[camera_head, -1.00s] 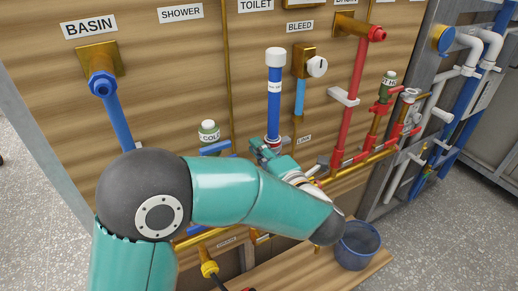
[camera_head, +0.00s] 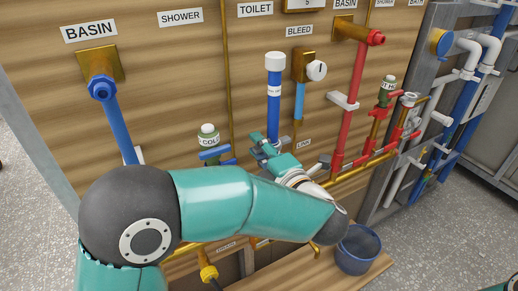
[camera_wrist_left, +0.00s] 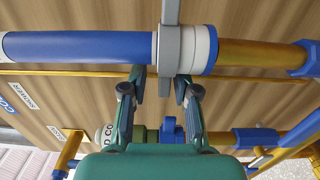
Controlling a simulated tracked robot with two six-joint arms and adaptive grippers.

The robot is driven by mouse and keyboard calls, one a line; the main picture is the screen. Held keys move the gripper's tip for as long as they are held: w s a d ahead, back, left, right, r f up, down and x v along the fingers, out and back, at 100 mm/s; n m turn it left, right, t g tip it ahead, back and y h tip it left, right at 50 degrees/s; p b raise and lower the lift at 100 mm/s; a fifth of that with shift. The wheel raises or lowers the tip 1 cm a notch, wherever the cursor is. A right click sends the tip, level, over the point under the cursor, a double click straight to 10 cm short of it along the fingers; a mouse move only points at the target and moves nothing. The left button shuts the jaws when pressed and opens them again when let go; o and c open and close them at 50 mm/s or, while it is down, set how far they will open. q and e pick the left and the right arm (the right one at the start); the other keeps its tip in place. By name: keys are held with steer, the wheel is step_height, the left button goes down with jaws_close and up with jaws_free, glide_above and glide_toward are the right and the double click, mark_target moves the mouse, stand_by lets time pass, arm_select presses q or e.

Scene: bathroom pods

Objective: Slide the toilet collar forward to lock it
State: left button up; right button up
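The blue toilet pipe (camera_head: 274,112) stands upright below the TOILET sign, with a white cap on top. In the left wrist view the blue pipe (camera_wrist_left: 75,47) runs across the top and meets a brass pipe (camera_wrist_left: 250,53). A white ring (camera_wrist_left: 204,50), which looks like the collar, sits at that joint beside a grey clip-like piece (camera_wrist_left: 171,40). My left gripper (camera_wrist_left: 161,82) is open, its fingers apart just below the joint in that view, with nothing clearly held. In the head view my left gripper (camera_head: 263,142) is at the pipe's lower end and hides the joint. My right gripper is out of view.
A cold valve (camera_head: 209,140) with a blue handle is left of my gripper. The bleed valve (camera_head: 316,70) and red pipe (camera_head: 352,90) are to the right. Brass pipework runs below. A blue bucket (camera_head: 358,250) stands on the wooden ledge (camera_head: 300,272).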

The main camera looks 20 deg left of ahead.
arm_select(q)
steer(key=shift+f, duration=0.1)
steer(key=v, duration=0.7)
steer(key=shift+d, duration=0.2)
steer(key=shift+s+f, duration=0.1)
stand_by(0.4)
